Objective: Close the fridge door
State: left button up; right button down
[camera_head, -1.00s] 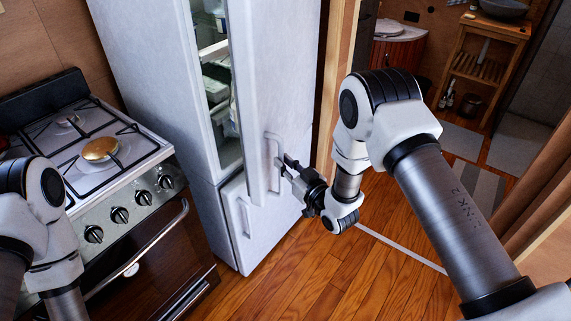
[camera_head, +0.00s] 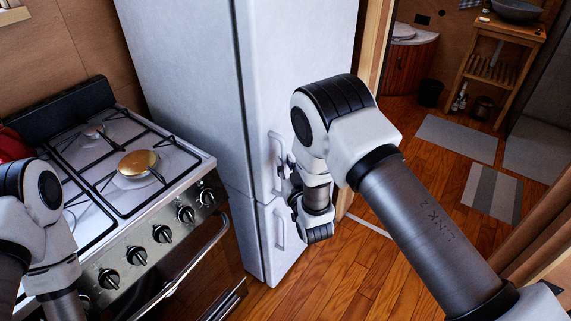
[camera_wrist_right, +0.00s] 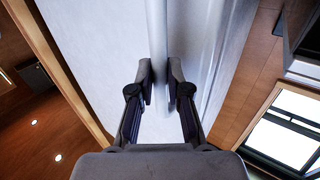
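The white fridge (camera_head: 185,60) stands in the middle of the head view. Its upper door (camera_head: 295,60) lies flush or nearly flush with the body, and no interior shows. The upper door handle (camera_head: 276,150) is a vertical bar near the door's lower edge. My right gripper (camera_head: 287,168) is at this handle, partly hidden by my arm. In the right wrist view, the fingers of my right gripper (camera_wrist_right: 160,85) close around a pale vertical bar, the handle, in front of the white door (camera_wrist_right: 100,50). My left gripper is out of view; only its arm shows.
A gas stove (camera_head: 130,170) with a brass-coloured burner stands left of the fridge, close to my left arm. A lower fridge door with its own handle (camera_head: 279,226) is below. Wooden floor (camera_head: 370,270) is clear at the right, and a doorway opens beyond.

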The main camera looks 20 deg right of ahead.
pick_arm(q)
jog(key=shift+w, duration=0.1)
pick_arm(e)
jog(key=shift+w+a+r+y, duration=0.25)
jog(key=shift+a+y, duration=0.05)
jog(key=shift+a, duration=0.15)
jog(key=c, duration=1.2)
grip_release()
jog(key=shift+w+a, duration=0.15)
jog(key=shift+o, duration=0.3)
jog(key=shift+w+a+f, duration=0.1)
jog(key=shift+a, duration=0.4)
jog(key=shift+d+f, duration=0.1)
jog(key=shift+d, duration=0.15)
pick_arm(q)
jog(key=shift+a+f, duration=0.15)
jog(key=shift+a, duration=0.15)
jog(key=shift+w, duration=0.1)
pick_arm(e)
jog(key=shift+s+d+f, duration=0.1)
jog(key=shift+s+f, duration=0.05)
jog(key=shift+s, duration=0.4)
jog(key=s, duration=1.1)
jog(key=shift+d, duration=0.3)
